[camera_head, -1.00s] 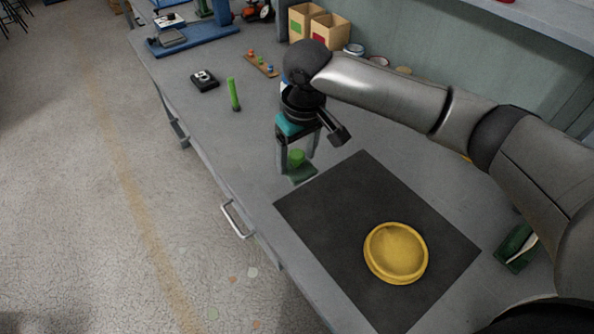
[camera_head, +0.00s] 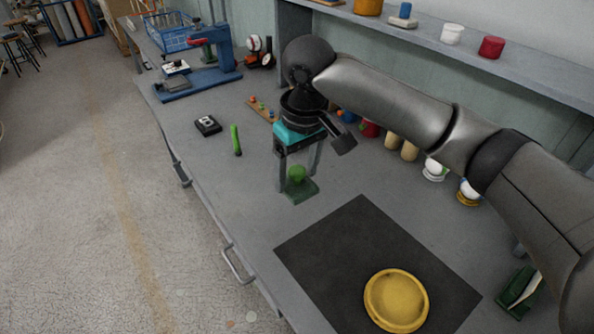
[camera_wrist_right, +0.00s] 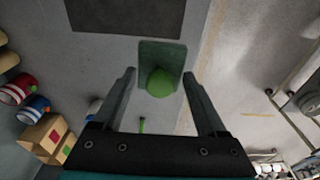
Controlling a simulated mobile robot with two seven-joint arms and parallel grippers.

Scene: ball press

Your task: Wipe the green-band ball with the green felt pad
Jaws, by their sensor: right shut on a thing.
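My right gripper (camera_head: 298,178) points down and is shut on the round green knob (camera_wrist_right: 160,83) of the green felt pad (camera_head: 302,192). The pad's flat rectangular plate (camera_wrist_right: 160,52) hangs level below the fingertips and appears to be held above the bench. A white ball (camera_head: 433,165), possibly the green-band one, sits on a pale ring behind my forearm. Another ball (camera_head: 468,189) sits on a yellow ring to its right, partly hidden by my arm. I cannot read their bands clearly. My left gripper is out of view.
A black mat (camera_head: 330,245) with a yellow dish (camera_head: 397,300) lies in front. A green marker (camera_head: 236,140), a black block (camera_head: 207,125) and a pegged wooden strip (camera_head: 260,109) lie farther left. A blue press (camera_head: 200,75) stands at the back. A green box (camera_head: 516,292) is right.

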